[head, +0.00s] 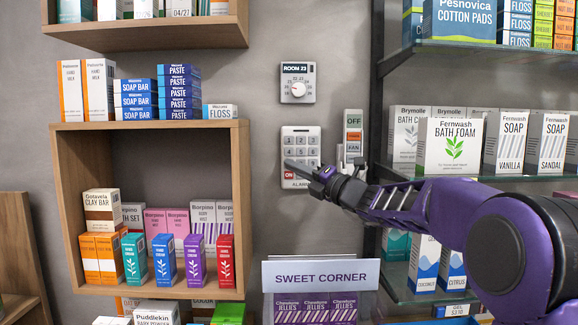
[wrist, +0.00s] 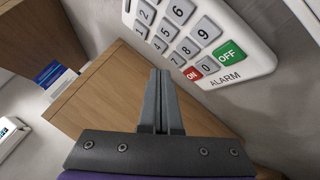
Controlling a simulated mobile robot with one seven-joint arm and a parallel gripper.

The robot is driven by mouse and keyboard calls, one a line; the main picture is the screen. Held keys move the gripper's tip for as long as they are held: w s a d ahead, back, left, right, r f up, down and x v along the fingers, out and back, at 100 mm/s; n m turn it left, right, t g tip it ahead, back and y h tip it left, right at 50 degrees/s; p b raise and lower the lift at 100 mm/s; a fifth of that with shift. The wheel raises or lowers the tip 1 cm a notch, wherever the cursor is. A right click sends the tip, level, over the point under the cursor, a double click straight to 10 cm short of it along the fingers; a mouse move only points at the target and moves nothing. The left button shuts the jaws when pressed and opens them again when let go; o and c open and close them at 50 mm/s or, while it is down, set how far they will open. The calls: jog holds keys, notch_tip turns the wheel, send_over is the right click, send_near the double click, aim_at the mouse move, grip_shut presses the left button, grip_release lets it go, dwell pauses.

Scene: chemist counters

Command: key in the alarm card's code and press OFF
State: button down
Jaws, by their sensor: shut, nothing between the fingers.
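The white alarm keypad (head: 301,131) is on the grey wall in the head view, with grey number keys and a red ON key (head: 289,175). In the wrist view the keypad (wrist: 258,66) is at the top right, tilted, with its green OFF key (wrist: 229,52), red ON key (wrist: 192,74) and 0 key (wrist: 207,66). The fingers hide OFF in the head view. I see no code card.
A wooden box shelf (head: 150,126) with products is on the left. Glass shelves (head: 480,180) are on the right. A SWEET CORNER stand (head: 320,273) is below.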

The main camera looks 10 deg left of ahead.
jog(key=s+b, duration=0.1)
jog(key=s, duration=0.1)
jog(key=s+d+b, duration=0.1)
jog(key=s, duration=0.1)
jog(key=shift+s+d, duration=0.1)
jog(key=shift+s, duration=0.2)
dwell(2.3)
